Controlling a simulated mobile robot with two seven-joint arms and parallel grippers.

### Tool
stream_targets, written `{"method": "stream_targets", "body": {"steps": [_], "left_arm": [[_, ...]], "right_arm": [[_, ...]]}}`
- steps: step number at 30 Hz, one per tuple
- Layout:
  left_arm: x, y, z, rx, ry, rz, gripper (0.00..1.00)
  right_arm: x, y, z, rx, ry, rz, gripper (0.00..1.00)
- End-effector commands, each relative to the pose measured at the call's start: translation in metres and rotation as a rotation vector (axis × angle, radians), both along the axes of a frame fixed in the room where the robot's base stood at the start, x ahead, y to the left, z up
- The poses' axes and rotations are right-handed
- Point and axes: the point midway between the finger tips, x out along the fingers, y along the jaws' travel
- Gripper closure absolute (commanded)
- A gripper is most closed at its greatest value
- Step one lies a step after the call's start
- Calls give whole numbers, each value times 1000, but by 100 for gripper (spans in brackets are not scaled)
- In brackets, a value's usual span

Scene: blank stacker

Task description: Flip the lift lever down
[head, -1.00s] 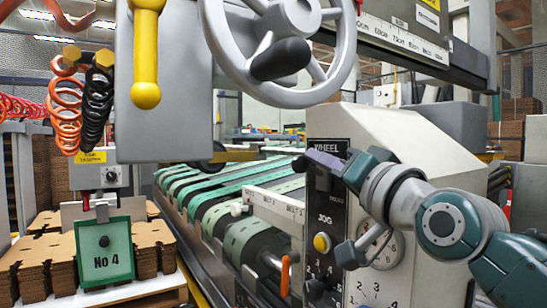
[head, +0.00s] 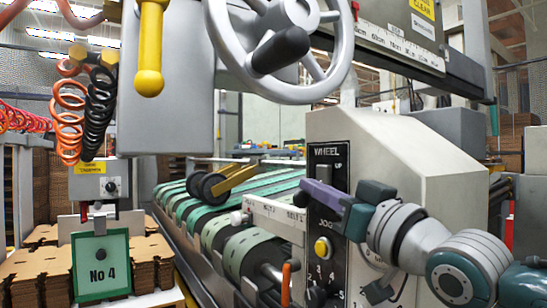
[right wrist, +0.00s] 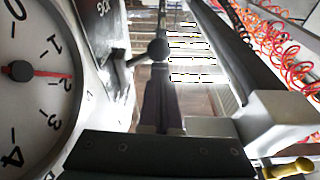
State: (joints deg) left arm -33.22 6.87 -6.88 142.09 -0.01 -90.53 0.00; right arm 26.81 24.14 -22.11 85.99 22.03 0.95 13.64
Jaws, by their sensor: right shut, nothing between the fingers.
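The lift lever with its black ball knob (head: 300,199) sticks out from the black WHEEL panel (head: 327,155), well below the UP mark. It also shows in the right wrist view (right wrist: 158,48), sloping out from the panel. The gripper hides most of the lever's stem in the head view. The dark wheels (head: 207,187) on yellow arms rest low over the green belts. My left gripper is not in view.
The yellow JOG button (head: 322,247) and a dial lie below and beside my right gripper. The dial (right wrist: 40,75) is close in the right wrist view. A grey handwheel (head: 275,50) hangs above. An orange lever (head: 286,280) stands at lower left of the panel.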

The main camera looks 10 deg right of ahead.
Motion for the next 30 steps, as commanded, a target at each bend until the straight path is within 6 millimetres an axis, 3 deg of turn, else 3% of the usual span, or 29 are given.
{"method": "stream_targets", "body": {"steps": [30], "left_arm": [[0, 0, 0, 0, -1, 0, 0]], "right_arm": [[-1, -1, -8, 1, 3, 1, 100]]}}
